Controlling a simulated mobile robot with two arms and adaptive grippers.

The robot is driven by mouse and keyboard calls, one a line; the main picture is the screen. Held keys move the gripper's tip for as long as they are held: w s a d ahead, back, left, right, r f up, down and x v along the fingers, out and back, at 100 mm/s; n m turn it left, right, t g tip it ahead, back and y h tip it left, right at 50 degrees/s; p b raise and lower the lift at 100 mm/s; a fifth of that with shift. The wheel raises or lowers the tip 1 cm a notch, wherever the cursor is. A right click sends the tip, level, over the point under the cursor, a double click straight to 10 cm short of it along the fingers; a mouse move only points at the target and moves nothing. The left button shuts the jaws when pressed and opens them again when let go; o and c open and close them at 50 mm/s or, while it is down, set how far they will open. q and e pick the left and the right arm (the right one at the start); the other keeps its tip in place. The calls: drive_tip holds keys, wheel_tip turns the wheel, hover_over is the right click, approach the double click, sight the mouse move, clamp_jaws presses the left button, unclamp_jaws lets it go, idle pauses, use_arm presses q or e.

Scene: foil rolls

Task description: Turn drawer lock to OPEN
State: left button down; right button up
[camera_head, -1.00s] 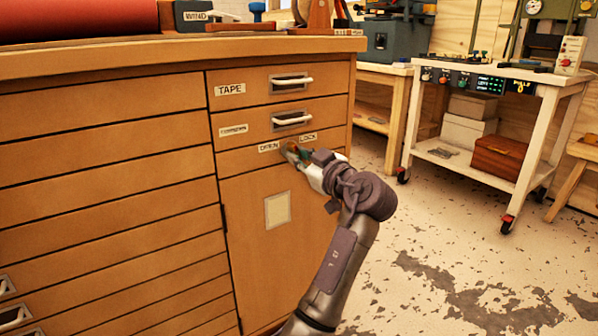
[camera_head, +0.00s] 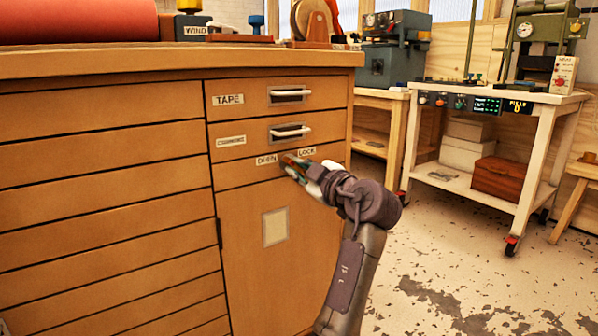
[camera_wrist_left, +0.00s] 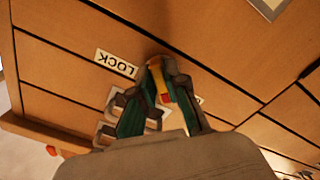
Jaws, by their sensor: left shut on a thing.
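The drawer lock knob sits on the wooden cabinet front between the OPEN label (camera_head: 266,159) and the LOCK label (camera_head: 307,152). My left gripper (camera_head: 293,166) is shut on the knob, its fingers hiding most of it. In the left wrist view, a red and yellow part of the lock knob (camera_wrist_left: 162,92) shows between the fingertips of my left gripper (camera_wrist_left: 164,88). The LOCK label (camera_wrist_left: 116,63) is clear beside them, while the OPEN label is largely hidden. I cannot tell the knob's exact angle. My right gripper is not in view.
Two drawers with white handles (camera_head: 290,132) are above the lock, and a door with a blank card (camera_head: 275,227) is below it. A white wheeled cart (camera_head: 500,95) stands at the right. The floor between cart and cabinet is clear.

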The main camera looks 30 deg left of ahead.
use_arm(q)
drive_tip(key=c, duration=1.2)
unclamp_jaws()
drive_tip(key=v, duration=0.7)
drive_tip(key=shift+s+d, duration=0.1)
drive_tip(key=shift+d, duration=0.2)
